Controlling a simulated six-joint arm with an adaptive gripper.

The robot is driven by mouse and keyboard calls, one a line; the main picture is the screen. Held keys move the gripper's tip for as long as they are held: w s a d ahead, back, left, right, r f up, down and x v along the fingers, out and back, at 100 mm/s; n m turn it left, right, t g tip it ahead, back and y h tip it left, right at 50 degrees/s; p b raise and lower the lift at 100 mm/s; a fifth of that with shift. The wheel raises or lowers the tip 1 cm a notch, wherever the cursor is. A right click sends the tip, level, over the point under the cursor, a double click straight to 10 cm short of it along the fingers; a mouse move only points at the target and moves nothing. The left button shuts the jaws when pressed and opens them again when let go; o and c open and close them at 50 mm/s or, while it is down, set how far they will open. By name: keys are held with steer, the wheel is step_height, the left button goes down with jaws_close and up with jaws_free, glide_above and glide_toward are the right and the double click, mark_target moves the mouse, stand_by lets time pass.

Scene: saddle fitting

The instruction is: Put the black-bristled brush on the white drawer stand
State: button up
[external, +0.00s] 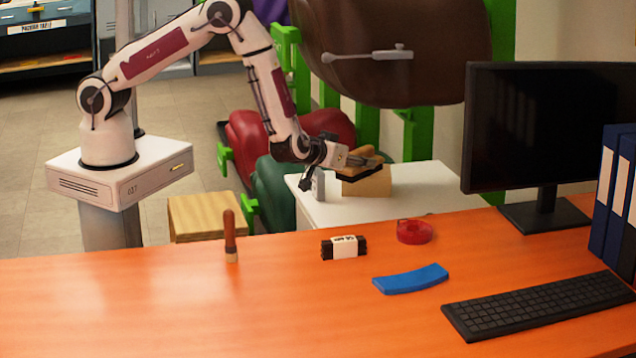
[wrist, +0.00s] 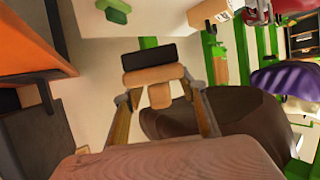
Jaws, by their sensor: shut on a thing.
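The black-bristled brush (external: 362,155) is in my gripper (external: 372,160), over the white drawer stand (external: 425,190). In the wrist view, the brush's tan wooden body (wrist: 155,76) lies across the tips of my gripper (wrist: 157,94), with its dark bristles (wrist: 148,56) beyond. My gripper is shut on the brush. In the external view, a tan block (external: 370,184) shows just under the dark bristles; I cannot tell whether they touch.
A brown saddle (external: 410,40) hangs behind the stand on green supports. The orange desk (external: 130,300) in front holds a wooden-handled brush (external: 230,240), a dark labelled bundle (external: 344,247), red tape (external: 415,231), a blue curved piece (external: 410,279), a keyboard (external: 540,305) and a monitor (external: 550,125).

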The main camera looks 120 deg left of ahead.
steer(key=s+a+f+m+t, duration=0.1)
steer(key=s+a+f, duration=0.2)
steer(key=s+a, duration=0.25)
steer(key=s+a+f+m+t+h, duration=0.1)
steer(key=s+a+f, duration=0.1)
steer(key=s+a, duration=0.35)
steer(key=s+a+f+m+t, duration=0.1)
steer(key=s+a+f, duration=0.2)
steer(key=a, duration=0.4)
steer(key=w+d+f+m+t+h, duration=0.2)
steer(key=w+d+m+t, duration=0.2)
steer(key=w+d, duration=0.2)
steer(key=shift+d+f+h, duration=0.3)
steer(key=shift+d, duration=0.1)
steer(key=shift+f, duration=0.15)
steer(key=shift+f, duration=2.8)
steer(key=shift+f, duration=2.05)
steer(key=shift+f, duration=0.1)
